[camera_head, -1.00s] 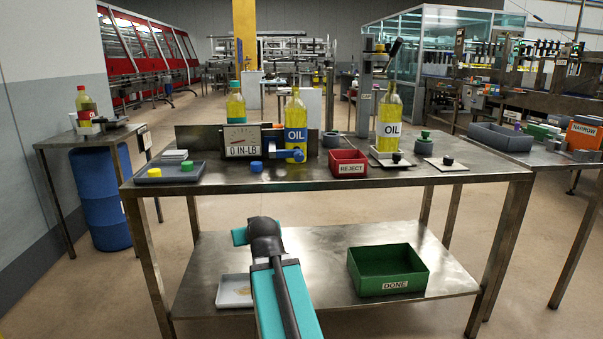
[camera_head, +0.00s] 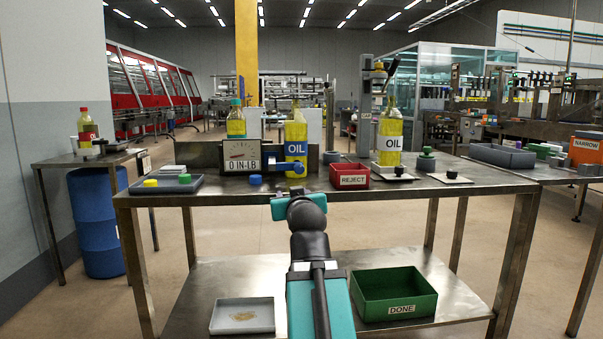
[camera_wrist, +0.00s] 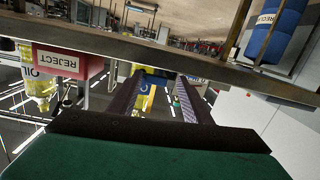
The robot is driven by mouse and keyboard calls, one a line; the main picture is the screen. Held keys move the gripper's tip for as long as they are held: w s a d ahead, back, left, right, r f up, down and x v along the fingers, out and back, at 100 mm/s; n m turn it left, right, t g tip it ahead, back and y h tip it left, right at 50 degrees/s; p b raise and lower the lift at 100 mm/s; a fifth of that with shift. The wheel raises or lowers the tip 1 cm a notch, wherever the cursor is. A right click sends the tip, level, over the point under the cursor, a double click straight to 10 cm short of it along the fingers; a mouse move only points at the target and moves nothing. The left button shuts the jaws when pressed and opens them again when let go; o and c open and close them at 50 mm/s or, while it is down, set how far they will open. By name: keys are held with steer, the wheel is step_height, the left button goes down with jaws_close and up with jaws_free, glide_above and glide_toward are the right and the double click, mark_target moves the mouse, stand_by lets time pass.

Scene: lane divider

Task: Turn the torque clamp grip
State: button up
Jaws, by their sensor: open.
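The torque clamp (camera_head: 242,157) stands on the steel table, with a dial sign reading "0 IN-LB". A blue grip (camera_head: 289,167) is at its right, in front of a yellow oil bottle (camera_head: 296,133) with a blue OIL label. The wrist view is upside down and shows the two dark fingers (camera_wrist: 160,82) spread open and empty. A yellow bottle with a blue label (camera_wrist: 147,86) shows between them.
A red REJECT bin (camera_head: 349,177) and another oil bottle (camera_head: 389,135) stand right of the clamp. A grey tray with caps (camera_head: 166,185) is at the left. The lower shelf holds a green DONE bin (camera_head: 396,293) and a pale tray (camera_head: 242,316).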

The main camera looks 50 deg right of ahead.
steer(key=s+d+r+h, duration=0.1)
steer(key=s+r, duration=0.2)
steer(key=r, duration=0.2)
steer(key=shift+s+d, duration=0.15)
steer(key=shift+d, duration=0.1)
steer(key=shift+d+p, duration=0.1)
steer(key=shift+p, duration=0.25)
steer(key=p, duration=0.9)
glide_toward(300, 168)
steer(key=shift+x, duration=0.8)
steer(key=p+x, duration=0.2)
steer(key=p, duration=0.7)
steer(key=shift+w+d+p, duration=0.2)
steer(key=shift+w+p, duration=0.15)
steer(key=shift+p, duration=0.05)
